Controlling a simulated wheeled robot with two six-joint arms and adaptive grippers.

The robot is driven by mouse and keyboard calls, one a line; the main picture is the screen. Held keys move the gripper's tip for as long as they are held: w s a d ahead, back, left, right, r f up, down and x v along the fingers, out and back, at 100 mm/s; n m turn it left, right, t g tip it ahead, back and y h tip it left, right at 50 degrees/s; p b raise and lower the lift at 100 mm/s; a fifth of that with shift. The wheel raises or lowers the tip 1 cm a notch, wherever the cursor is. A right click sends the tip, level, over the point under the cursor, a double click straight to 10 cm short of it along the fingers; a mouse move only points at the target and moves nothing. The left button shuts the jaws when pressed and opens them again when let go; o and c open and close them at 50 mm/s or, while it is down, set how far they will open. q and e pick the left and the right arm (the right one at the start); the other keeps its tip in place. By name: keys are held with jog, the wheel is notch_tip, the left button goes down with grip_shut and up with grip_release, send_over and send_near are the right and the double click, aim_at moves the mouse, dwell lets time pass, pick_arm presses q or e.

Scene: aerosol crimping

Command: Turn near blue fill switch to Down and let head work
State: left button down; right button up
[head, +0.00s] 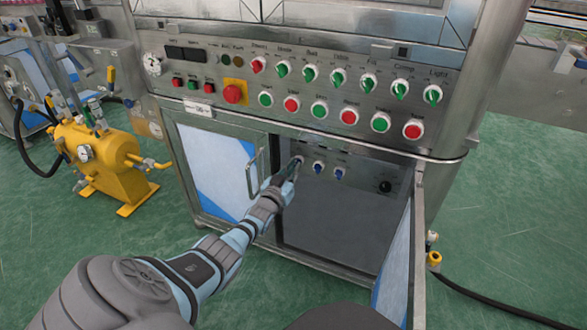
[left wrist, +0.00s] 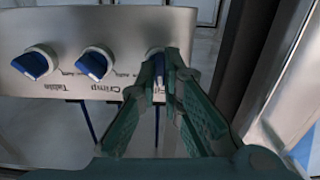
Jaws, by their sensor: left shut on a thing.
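The blue fill switch (left wrist: 158,60) is on a grey panel inside the open lower cabinet, its label "Fill" partly hidden. My left gripper (left wrist: 160,78) is shut on its knob, one green finger on each side. In the head view my left gripper (head: 294,168) reaches into the cabinet and mostly hides this switch. The blue crimp switch (left wrist: 93,64) and table switch (left wrist: 36,64) sit beside it; they also show in the head view as the middle switch (head: 318,168) and the right switch (head: 339,173). The filling head is not identifiable. My right gripper is out of view.
The open cabinet door (head: 397,262) stands at the right. The closed door (head: 215,172) with a handle is left of my forearm. Above is a sloped panel (head: 300,78) with green and red controls and a red emergency button (head: 232,94). A yellow pump (head: 105,160) stands at left.

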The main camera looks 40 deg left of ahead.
pick_arm(q)
jog(key=m, duration=0.9)
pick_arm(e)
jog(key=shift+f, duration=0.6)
pick_arm(q)
jog(key=shift+m, duration=0.3)
jog(key=c, duration=1.7)
grip_release()
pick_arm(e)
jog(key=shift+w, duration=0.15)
pick_arm(q)
jog(key=v, duration=1.2)
